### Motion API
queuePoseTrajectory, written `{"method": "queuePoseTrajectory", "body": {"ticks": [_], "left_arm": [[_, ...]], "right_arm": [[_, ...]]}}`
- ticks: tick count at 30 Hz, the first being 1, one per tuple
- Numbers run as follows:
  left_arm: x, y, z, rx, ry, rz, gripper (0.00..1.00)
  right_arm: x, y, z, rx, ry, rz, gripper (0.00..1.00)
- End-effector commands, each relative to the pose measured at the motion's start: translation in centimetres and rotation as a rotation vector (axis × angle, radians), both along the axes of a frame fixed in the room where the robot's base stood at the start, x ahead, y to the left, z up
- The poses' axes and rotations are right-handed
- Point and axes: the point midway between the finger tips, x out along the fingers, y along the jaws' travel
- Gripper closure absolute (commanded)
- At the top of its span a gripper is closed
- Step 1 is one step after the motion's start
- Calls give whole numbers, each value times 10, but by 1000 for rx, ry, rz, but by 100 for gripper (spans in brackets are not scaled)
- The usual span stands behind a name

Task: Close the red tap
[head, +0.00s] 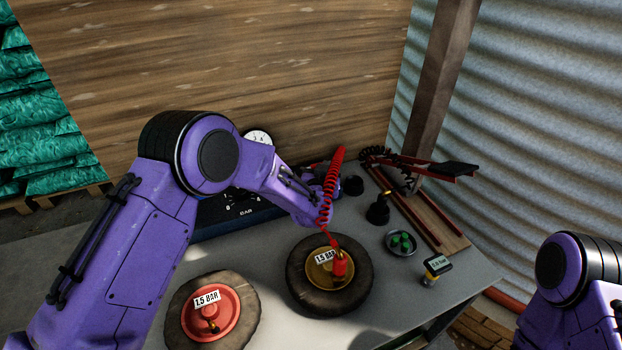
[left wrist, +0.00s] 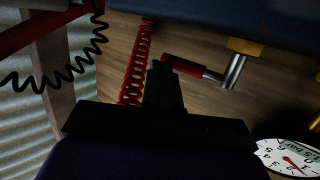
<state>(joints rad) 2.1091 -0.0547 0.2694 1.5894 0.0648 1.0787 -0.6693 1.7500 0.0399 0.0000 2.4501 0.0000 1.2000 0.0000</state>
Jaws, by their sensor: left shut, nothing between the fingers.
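The red tap (left wrist: 187,67) shows in the left wrist view as a short red lever on a silver stem with a brass fitting above. In the head view I cannot make it out clearly behind my left arm. My left gripper (left wrist: 160,72) is shut and empty, its dark fingertips right at the lever's free end; I cannot tell whether they touch. In the head view the left gripper (head: 322,192) is partly hidden behind a red coiled hose (head: 331,190). My right arm shows at the lower right, but its gripper is out of view.
On the grey bench (head: 272,258) lie a wheel with a yellow hub (head: 298,278) and one with a red hub (head: 240,292). A white dial gauge (left wrist: 288,158) is near the tap. A small bowl (head: 400,243), a digital gauge (head: 437,265) and a red-framed pump (head: 420,168) stand right.

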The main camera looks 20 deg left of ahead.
Motion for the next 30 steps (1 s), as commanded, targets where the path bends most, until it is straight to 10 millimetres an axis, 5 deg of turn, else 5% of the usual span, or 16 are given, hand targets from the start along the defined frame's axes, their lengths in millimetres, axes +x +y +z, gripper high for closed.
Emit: {"method": "queuePoseTrajectory", "body": {"ticks": [3,11,21,30], "left_arm": [[0,0,25,0,-8,0,100],[-50,-10,86,0,-6,0,100],[-125,-25,118,1,-3,0,100],[-138,-28,123,-1,-1,1,100]], "right_arm": [[0,0,-11,0,0,0,57],[0,0,-13,0,0,0,57],[0,0,-19,0,0,0,57],[0,0,-19,0,0,0,57]]}}
